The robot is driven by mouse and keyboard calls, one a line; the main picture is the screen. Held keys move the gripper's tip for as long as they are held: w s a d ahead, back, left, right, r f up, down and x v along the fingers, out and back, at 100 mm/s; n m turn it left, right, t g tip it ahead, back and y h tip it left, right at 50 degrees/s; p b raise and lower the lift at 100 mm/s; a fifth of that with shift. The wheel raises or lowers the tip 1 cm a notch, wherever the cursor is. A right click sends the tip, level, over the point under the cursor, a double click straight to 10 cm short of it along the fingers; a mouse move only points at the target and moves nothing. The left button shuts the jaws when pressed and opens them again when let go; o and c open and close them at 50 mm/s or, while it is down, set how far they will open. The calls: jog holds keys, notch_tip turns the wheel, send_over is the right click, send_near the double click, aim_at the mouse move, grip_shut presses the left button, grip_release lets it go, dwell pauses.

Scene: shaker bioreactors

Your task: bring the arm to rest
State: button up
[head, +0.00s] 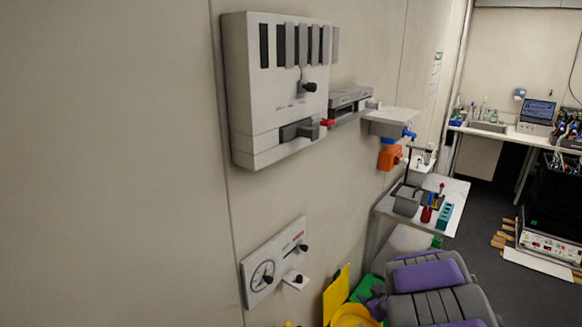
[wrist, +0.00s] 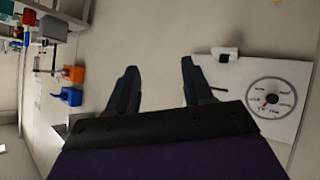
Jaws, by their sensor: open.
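My gripper (wrist: 159,66) shows in the wrist view with its two dark fingers spread apart. Nothing is between the fingers, and only the pale wall shows behind them. A white panel with a round dial (wrist: 270,100) is on the wall just right of the fingers, apart from them. The same kind of dial panel (head: 283,250) is low on the wall in the head view. I cannot make out the fingers in the head view.
A large grey wall unit (head: 260,95) hangs above the dial panel. Along the wall are a shelf (head: 393,121), an orange holder (head: 389,157) and a small bench (head: 455,194). A yellow panel (head: 336,293) stands low by the wall. Dark floor (head: 490,275) shows at the right.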

jog(key=s+d+r+m+g+h+b, duration=0.2)
jog(key=s+d+r+m+h, duration=0.1)
jog(key=s, duration=0.4)
jog(key=s+d+r+m+g+h+b, duration=0.3)
jog(key=s+h, duration=0.1)
jog(key=s, duration=0.4)
jog(key=s+a+g+y+b, duration=0.1)
jog(key=s+a, duration=0.4)
jog(key=s, duration=0.5)
jog(key=s+a+f+g+y+b, duration=0.1)
jog(key=s+a+g, duration=0.3)
jog(key=s, duration=0.6)
jog(key=s+a+g+y+b, duration=0.2)
jog(key=s+a, duration=0.4)
jog(key=s, duration=0.3)
jog(key=shift+s+a+f+m+g+y+b, duration=0.25)
jog(key=shift+s+f+m+g+y+b, duration=0.05)
jog(key=shift+s+f+m+g+b, duration=0.1)
